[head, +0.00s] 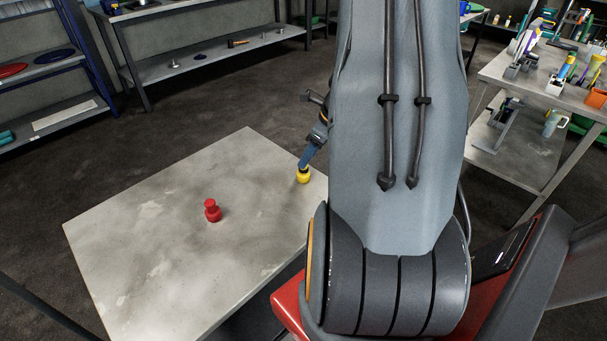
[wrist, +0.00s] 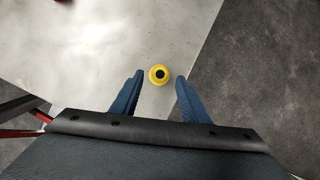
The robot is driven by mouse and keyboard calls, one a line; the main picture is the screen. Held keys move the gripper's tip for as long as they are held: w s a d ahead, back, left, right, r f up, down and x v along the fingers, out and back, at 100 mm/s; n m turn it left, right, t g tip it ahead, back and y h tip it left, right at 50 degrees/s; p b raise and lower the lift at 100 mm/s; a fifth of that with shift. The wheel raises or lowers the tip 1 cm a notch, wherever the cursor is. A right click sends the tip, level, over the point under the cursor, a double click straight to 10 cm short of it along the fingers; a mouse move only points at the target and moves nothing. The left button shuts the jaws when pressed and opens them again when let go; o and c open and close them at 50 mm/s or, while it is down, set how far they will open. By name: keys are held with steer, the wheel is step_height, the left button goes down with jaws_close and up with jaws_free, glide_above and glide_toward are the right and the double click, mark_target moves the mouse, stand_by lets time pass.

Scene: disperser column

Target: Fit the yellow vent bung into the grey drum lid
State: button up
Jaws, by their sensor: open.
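The yellow vent bung (head: 303,176) stands upright near the right edge of the grey table, partly covered by my gripper in the head view. My gripper (head: 305,166) is angled down at it from above. In the wrist view the yellow bung (wrist: 159,75) shows from above as a yellow ring with a dark centre. It lies between and just beyond the open blue fingertips of my gripper (wrist: 159,77), with a gap on each side. I see no grey drum lid in either view; my arm hides much of the head view.
A red bung-like piece (head: 212,210) stands on the table (head: 150,270) left of the yellow one. The table edge is close to the yellow bung. Shelves (head: 200,62) stand behind, and a cluttered bench (head: 545,85) stands at right. Most of the table top is clear.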

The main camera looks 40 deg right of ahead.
mark_target(303, 172)
steer(key=x, duration=0.5)
steer(key=shift+s+d, duration=0.1)
steer(key=shift+d, duration=0.05)
steer(key=c, duration=0.8)
steer(key=shift+o, duration=0.2)
steer(key=shift+r, duration=0.1)
